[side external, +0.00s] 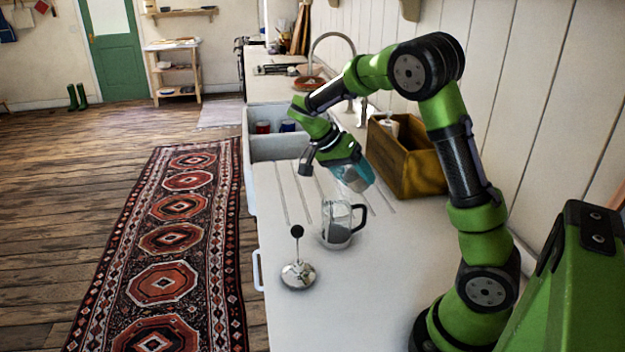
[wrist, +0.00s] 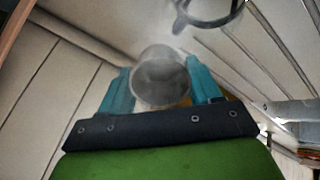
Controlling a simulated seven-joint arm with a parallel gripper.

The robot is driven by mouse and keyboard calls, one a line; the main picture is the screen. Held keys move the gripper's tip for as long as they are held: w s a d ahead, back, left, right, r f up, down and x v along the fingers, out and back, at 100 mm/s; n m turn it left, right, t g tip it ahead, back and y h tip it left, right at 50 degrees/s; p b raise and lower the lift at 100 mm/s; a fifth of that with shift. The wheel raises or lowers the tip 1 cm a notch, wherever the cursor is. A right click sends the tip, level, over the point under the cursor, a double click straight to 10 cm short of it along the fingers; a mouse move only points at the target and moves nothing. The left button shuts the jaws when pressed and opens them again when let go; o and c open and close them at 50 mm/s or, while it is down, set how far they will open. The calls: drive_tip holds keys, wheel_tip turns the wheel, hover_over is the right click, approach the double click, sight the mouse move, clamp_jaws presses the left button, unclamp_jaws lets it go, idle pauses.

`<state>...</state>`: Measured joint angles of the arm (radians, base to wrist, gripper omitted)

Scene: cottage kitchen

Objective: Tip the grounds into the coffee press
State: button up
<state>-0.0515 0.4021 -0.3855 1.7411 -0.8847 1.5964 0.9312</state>
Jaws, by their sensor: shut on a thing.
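My gripper (side external: 357,178) has teal fingers and is shut on a small grey cup (wrist: 163,80), which sits between both fingers in the wrist view. It holds the cup in the air above and slightly right of the coffee press. What is inside the cup is too dim to tell. The glass coffee press (side external: 338,226) stands upright on the white counter, its black handle to the right. Its lower part looks grey; I cannot tell whether that is grounds. Part of the press also shows at the top of the wrist view (wrist: 212,20). The press's plunger lid (side external: 298,274) stands apart on the counter, rod up.
A wooden box (side external: 408,160) with things in it stands behind the gripper, near the wall. The white sink (side external: 275,148), holding a red cup and a blue cup, lies beyond the grooved drainer. The counter (side external: 345,305) in front of the press is clear.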

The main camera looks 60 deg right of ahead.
drive_tip(key=s+d+f+t+y, duration=0.3)
drive_tip(key=s+d+t+y, duration=0.1)
drive_tip(key=t+y, duration=0.1)
drive_tip(key=shift+s+d+f, duration=0.2)
drive_tip(key=shift+s+d, duration=0.15)
idle(0.6)
